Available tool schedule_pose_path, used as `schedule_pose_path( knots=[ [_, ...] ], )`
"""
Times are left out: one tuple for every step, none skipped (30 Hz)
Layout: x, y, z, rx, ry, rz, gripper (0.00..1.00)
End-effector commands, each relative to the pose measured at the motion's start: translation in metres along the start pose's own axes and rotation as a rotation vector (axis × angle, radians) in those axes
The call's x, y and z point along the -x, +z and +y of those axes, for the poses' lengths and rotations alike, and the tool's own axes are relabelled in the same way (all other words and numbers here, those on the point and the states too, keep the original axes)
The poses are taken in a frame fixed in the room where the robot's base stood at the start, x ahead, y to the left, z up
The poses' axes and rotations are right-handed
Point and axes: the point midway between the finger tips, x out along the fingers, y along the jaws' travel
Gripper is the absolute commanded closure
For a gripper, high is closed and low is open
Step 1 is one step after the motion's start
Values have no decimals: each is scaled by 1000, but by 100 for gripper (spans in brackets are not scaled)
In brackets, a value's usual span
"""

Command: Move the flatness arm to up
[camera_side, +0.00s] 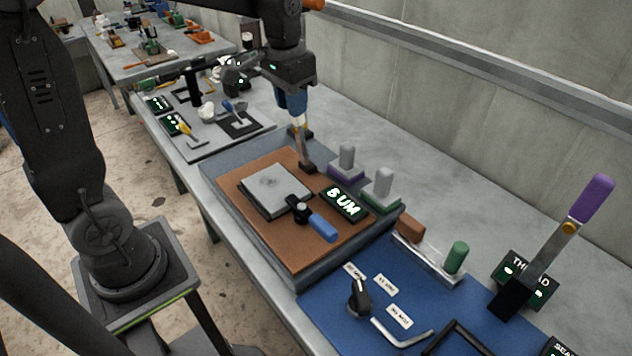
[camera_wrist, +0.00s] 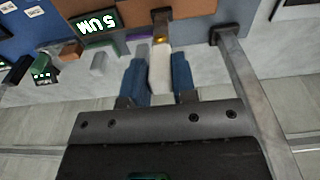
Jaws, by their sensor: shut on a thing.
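The flatness arm (camera_side: 303,148) is a grey metal lever on a dark pivot block at the back edge of the brown plate (camera_side: 262,235). It stands nearly upright, leaning slightly. In the wrist view its pale handle (camera_wrist: 160,68) lies between two blue fingers, with a yellow-orange spot beyond it. My gripper (camera_side: 293,110) has its blue fingers closed around the handle from above; it also shows in the wrist view (camera_wrist: 160,75). The fingers hide most of the handle in the side view.
A grey slab (camera_side: 274,190) and a blue-handled lever (camera_side: 321,227) are on the brown plate. Grey-topped posts (camera_side: 382,186) stand right of the arm. A purple-handled lever (camera_side: 590,198) rises at the right. Bare grey bench lies behind the posts.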

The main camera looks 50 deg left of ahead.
Motion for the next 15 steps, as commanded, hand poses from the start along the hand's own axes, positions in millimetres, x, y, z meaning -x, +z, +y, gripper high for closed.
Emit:
schedule_pose_path(
  knots=[
    [5, -5, 0, 1, 1, 21, 100],
    [5, -6, 0, 1, 1, 21, 100],
    [5, -7, 0, 2, 1, 21, 100],
    [6, -7, 0, 2, 1, 22, 100],
    [6, -7, 0, 2, 1, 22, 100],
    [6, -7, 0, 2, 1, 22, 100],
    [6, -7, 0, 2, 1, 22, 100],
    [6, -7, 0, 2, 1, 23, 100],
    [6, -7, 0, 2, 1, 23, 100],
    [6, -7, 0, 2, 1, 23, 100],
    [6, -7, 0, 2, 1, 23, 100],
    [6, -7, 0, 2, 1, 23, 100],
    [6, -8, 0, 2, 1, 23, 100],
    [6, -9, 0, 2, 1, 23, 100],
    [6, -11, 0, 2, 1, 23, 100]
  ],
)
